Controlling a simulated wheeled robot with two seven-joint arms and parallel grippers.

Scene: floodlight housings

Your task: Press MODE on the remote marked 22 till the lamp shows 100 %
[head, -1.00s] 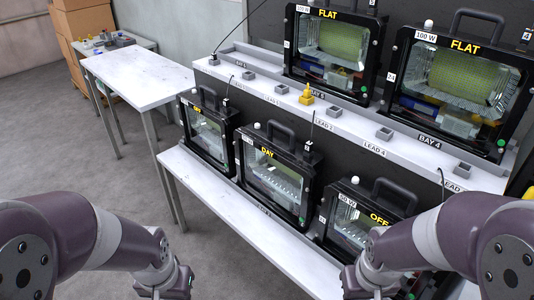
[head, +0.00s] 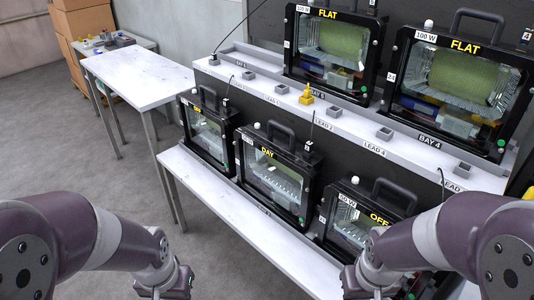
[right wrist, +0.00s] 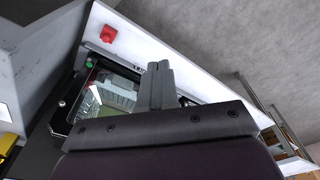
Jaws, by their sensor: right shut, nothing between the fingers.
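Several black floodlights stand on two levels. The upper left lamp (head: 332,50) and the upper right lamp (head: 452,80) both read FLAT. On the lower shelf are a left lamp (head: 208,128) with a small unclear yellow label, a middle lamp (head: 272,175) reading DAY, and a right lamp (head: 350,222) reading OFF, partly hidden by my right arm. I cannot make out a remote marked 22 in either view. My right gripper (right wrist: 158,86) is shut and empty, in front of a lamp's glass (right wrist: 115,92) in the right wrist view. My left gripper (head: 170,290) is at the bottom edge, its fingers not clear.
A white side table (head: 140,78) stands at the left with cartons (head: 85,25) behind. A red block (right wrist: 108,33) sits on a white surface in the right wrist view. Floor at left is clear.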

